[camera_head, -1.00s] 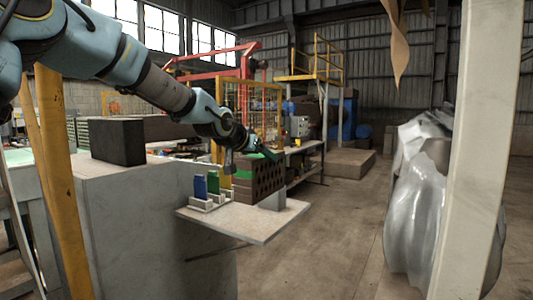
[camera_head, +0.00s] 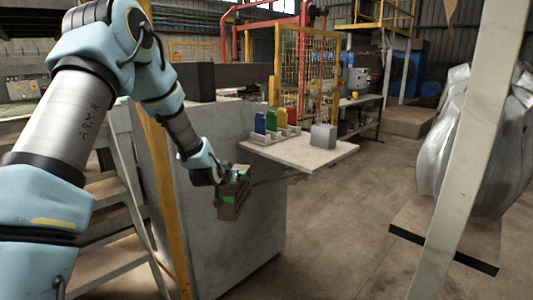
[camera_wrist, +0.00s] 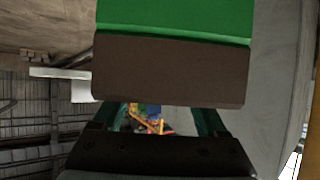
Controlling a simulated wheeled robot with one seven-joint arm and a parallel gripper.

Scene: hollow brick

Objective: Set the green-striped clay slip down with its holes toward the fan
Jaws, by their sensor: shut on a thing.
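The clay slip (camera_head: 232,203) is a brown brick with a green stripe. My gripper (camera_head: 236,175) is shut on its upper part and holds it in the air, in front of the pale grey block wall and left of the shelf (camera_head: 318,160). In the wrist view the slip's plain brown face and green band (camera_wrist: 175,18) fill the upper middle, beyond my gripper's fingers (camera_wrist: 162,118). I cannot make out its holes in either view now. A blue machine (camera_head: 407,68) stands at the back right; I cannot tell whether it is the fan.
On the shelf stand a rack with blue, green and yellow upright pieces (camera_head: 271,122) and a grey block (camera_head: 323,138). The shelf's front is bare. A yellow post (camera_head: 163,190) is left of the slip. A pale post (camera_head: 468,150) and wrapped grey bulk (camera_head: 450,130) are at right.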

